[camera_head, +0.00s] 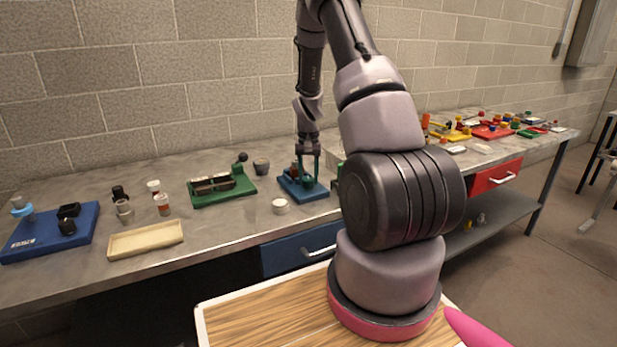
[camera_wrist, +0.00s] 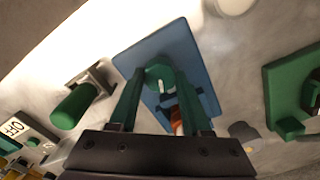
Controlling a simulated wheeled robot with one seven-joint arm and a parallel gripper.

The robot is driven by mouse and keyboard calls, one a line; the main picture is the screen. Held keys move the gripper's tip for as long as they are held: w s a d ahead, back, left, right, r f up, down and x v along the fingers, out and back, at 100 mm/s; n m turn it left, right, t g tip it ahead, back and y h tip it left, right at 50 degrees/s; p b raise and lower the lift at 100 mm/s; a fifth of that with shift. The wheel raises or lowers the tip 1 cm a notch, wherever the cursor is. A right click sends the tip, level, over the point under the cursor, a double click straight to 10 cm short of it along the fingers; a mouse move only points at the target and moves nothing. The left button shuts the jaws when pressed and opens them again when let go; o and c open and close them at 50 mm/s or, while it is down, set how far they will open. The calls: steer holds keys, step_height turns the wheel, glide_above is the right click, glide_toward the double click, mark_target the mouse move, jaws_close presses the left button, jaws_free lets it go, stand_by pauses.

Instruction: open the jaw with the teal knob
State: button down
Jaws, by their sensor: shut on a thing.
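A blue board (camera_head: 318,193) on the bench carries a small dark jaw fixture; it also shows in the wrist view (camera_wrist: 150,50). The teal knob (camera_wrist: 160,76) stands on this board, and a brown-orange piece (camera_wrist: 177,120) sits by it, between dark parts of the jaw (camera_wrist: 204,100). My gripper (camera_head: 307,179) reaches down over the board from above. In the wrist view its two green fingers (camera_wrist: 161,78) close in on the knob from both sides and are shut on it. The fingers hide part of the knob, and how wide the jaw stands is unclear.
A green board with a clamp (camera_head: 222,188) lies to the left, with a grey cup (camera_head: 261,166) behind. A white round piece (camera_head: 280,206) is close in front. A cream tray (camera_head: 146,239) and another blue board (camera_head: 50,236) are farther left. A green cylinder (camera_wrist: 73,106) is nearby.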

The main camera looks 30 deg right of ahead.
mark_target(308, 179)
steer(key=shift+n, duration=0.6)
steer(key=shift+c, duration=1.8)
jaws_free()
step_height(308, 179, up, 11)
